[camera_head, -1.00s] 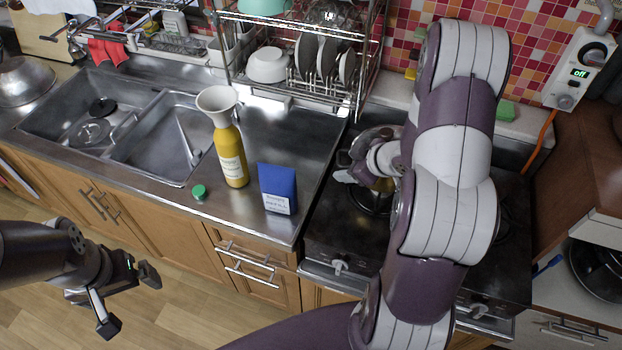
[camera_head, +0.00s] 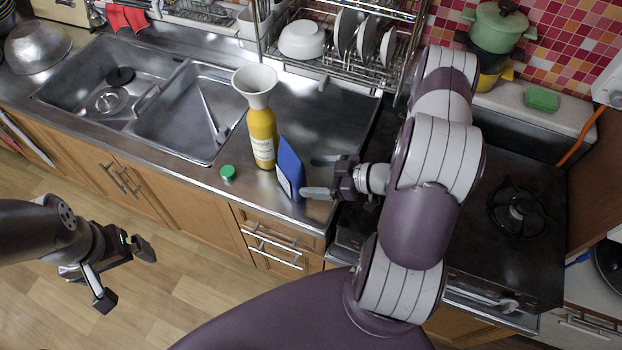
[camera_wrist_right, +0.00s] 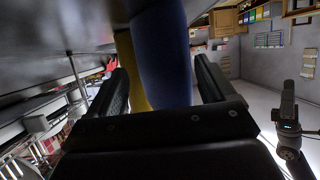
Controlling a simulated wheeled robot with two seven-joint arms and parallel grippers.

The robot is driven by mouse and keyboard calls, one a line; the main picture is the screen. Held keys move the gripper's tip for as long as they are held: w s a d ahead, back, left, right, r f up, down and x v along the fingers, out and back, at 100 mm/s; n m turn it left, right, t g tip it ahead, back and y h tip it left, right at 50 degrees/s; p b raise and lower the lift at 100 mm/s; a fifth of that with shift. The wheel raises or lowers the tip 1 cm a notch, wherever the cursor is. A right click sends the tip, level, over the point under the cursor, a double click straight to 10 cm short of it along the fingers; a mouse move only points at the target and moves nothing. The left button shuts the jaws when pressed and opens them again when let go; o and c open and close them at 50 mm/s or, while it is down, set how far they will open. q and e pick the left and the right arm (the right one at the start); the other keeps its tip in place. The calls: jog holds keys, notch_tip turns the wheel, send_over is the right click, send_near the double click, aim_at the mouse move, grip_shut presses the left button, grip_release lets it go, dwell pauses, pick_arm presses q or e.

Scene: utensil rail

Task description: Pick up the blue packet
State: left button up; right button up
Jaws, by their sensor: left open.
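The blue packet (camera_head: 290,164) stands on the steel counter near its front edge, its white label partly showing. My right gripper (camera_head: 312,177) is open just to the right of it, fingers pointing at it. In the right wrist view the packet (camera_wrist_right: 161,60) shows between the two spread fingers, with a yellow bottle behind it. Whether a finger touches the packet I cannot tell. My left gripper (camera_head: 125,275) is open and empty, away from the counter, over the floor.
The yellow bottle (camera_head: 262,138) with a white funnel (camera_head: 255,84) on top stands close behind the packet, to its left. A green cap (camera_head: 228,172) lies near the front edge. A sink (camera_head: 180,110) is left, a dish rack (camera_head: 365,60) behind, a stove (camera_head: 500,240) right.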

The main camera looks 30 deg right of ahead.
jog(key=shift+d+f, duration=0.1)
jog(key=shift+d, duration=0.3)
jog(key=c, duration=0.7)
grip_shut()
jog(key=c, duration=0.7)
grip_release()
jog(key=shift+a, duration=0.2)
jog(key=o, duration=1.4)
jog(key=shift+d, duration=0.1)
